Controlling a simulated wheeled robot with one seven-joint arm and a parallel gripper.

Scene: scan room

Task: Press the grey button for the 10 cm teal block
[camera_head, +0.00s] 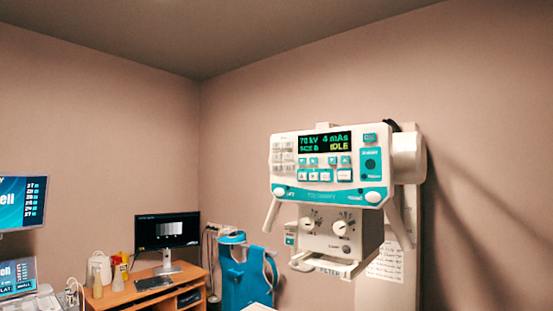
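A white and teal X-ray unit (330,197) hangs on the right side of the view, and its control panel faces me. Its display (325,142) reads "70 kV", "4 mAs" and "IDLE"; the lower left text is hard to read. A group of small pale grey buttons (283,151) sits left of the display. Below the display are small teal buttons (324,160) and a row of white keys (323,176). The button labels are too small to read. I cannot make out a separate 10 cm teal block. My gripper is not in view.
A wooden desk (140,293) at lower left bears a monitor (167,231) and keyboard (153,283). Screens (22,203) stand at the left edge. A lower box with two knobs (339,229) hangs under the panel.

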